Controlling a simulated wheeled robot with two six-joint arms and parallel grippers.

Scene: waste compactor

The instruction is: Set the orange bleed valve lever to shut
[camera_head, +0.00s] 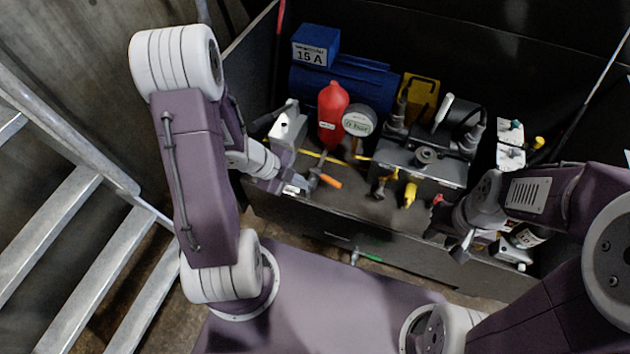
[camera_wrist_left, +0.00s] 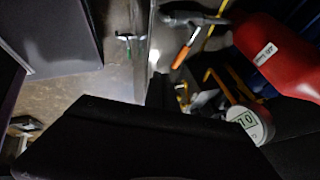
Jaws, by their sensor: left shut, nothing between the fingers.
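The orange bleed valve lever (camera_head: 330,181) sits near the front left edge of the dark bench in the head view. Its orange handle points right and slightly toward the front, away from a grey valve body. It also shows in the wrist view (camera_wrist_left: 185,47), slanting. My left gripper (camera_head: 298,187) is shut and empty, just left of the valve; whether it touches it I cannot tell. A large dark shape fills the lower wrist view. My right gripper (camera_head: 462,246) hangs near the bench's front edge at the right; its fingers are unclear.
A red bottle (camera_head: 332,112) and a pressure gauge (camera_head: 358,121) stand behind the lever. Yellow-handled valves (camera_head: 410,193) lie to the right. A blue cylinder (camera_head: 350,80) is at the back. Stairs (camera_head: 70,205) rise at left.

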